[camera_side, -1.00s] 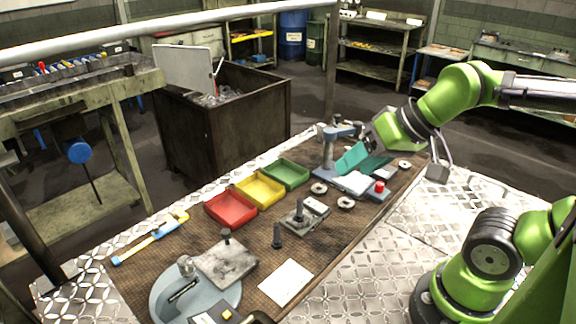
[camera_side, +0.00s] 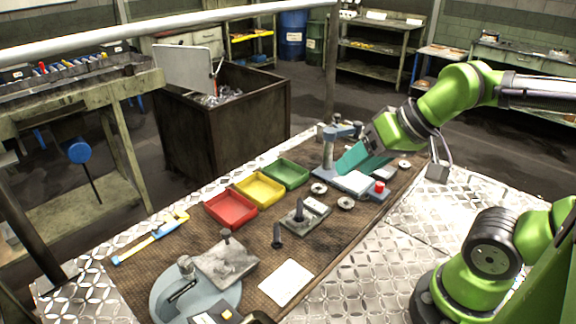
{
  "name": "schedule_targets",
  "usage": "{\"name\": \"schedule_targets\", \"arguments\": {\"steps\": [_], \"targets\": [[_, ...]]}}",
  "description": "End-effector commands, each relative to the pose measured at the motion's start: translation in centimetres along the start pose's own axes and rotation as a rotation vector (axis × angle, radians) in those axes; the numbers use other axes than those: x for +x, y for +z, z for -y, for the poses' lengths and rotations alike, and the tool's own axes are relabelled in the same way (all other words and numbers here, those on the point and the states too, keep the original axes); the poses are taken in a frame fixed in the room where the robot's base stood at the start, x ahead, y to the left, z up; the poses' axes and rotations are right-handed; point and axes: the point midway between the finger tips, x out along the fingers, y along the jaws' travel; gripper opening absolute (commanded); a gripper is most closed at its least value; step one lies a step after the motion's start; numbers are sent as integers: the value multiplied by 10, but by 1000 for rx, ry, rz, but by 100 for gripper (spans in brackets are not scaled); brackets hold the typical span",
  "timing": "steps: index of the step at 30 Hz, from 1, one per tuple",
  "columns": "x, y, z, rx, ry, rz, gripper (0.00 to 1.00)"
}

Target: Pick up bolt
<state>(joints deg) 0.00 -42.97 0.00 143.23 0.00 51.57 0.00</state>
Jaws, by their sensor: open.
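A dark bolt (camera_side: 277,236) stands upright on the brown work mat, in front of the small grey fixture plate. Another dark upright bolt-like piece (camera_side: 299,210) stands on that plate, and a third (camera_side: 226,238) stands on the larger grey block to the left. I cannot tell which one the task means. My gripper (camera_side: 362,162), with teal fingers, is at the far right of the bench, over the press-like device and well apart from these pieces. It is open, and I see nothing held in it.
Red (camera_side: 231,209), yellow (camera_side: 259,190) and green (camera_side: 287,174) trays line the bench's back edge. A blue-grey press (camera_side: 329,153), a red button (camera_side: 380,187) and metal rings (camera_side: 345,203) are near my gripper. A white sheet (camera_side: 287,283) lies at the front. A round grey device (camera_side: 170,300) stands front left.

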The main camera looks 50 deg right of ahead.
Motion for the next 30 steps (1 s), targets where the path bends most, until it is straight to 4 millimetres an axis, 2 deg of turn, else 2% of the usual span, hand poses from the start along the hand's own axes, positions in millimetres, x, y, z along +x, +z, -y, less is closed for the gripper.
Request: {"name": "schedule_targets", "arguments": {"steps": [11, 13, 21, 25, 30], "targets": [[0, 0, 0, 0, 0, 0, 57], [0, 0, 0, 0, 0, 0, 47], [0, 0, 0, 0, 0, 2, 46], [11, 2, -2, 6, 18, 48, 46], [36, -21, 0, -1, 82, 162, 46]]}}
